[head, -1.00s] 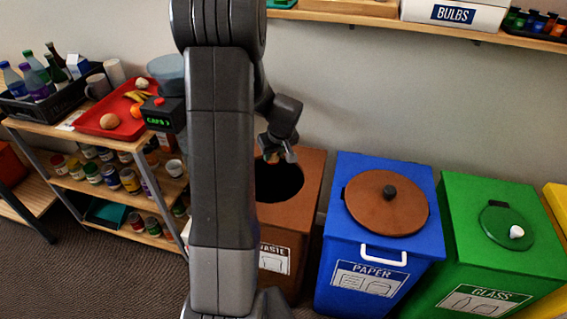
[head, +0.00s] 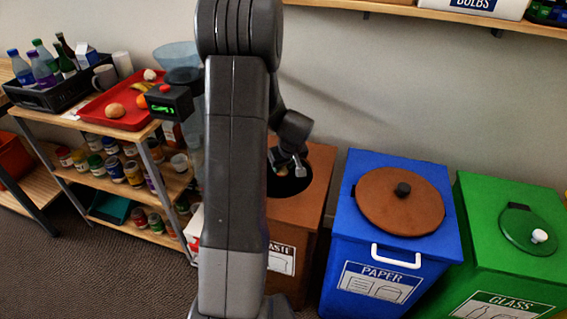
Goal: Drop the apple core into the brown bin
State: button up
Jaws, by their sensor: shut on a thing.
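The brown bin (head: 318,205) stands behind my arm, its left part hidden. Its round dark opening (head: 290,187) is uncovered. My gripper (head: 288,169) points down over this opening, with its fingertips at or just above the rim level; the exact height is hard to tell. It is shut on a small pale thing at its fingertips, the apple core (head: 282,171), which is mostly hidden by the fingers and blurred against the dark hole.
A round brown lid (head: 399,201) lies on the blue paper bin (head: 340,230). The green glass bin (head: 470,235) stands right of it. At left, a shelf cart holds a red tray (head: 94,113) with food and a black crate (head: 38,98) with bottles. A wall shelf (head: 420,13) runs above.

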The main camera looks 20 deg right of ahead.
jog(key=o, duration=1.1)
jog(key=shift+r, duration=0.1)
jog(key=p+v, duration=0.1)
jog(key=v, duration=1.2)
jog(key=shift+r+p, duration=0.3)
jog(key=shift+p, duration=0.1)
jog(key=b+x, duration=0.1)
jog(key=x, duration=1.2)
jog(key=shift+s+f+b, duration=0.1)
jog(key=shift+f+b, duration=0.2)
jog(key=shift+b, duration=0.05)
jog(key=shift+r+p, duration=1.1)
jog(key=shift+r, duration=0.65)
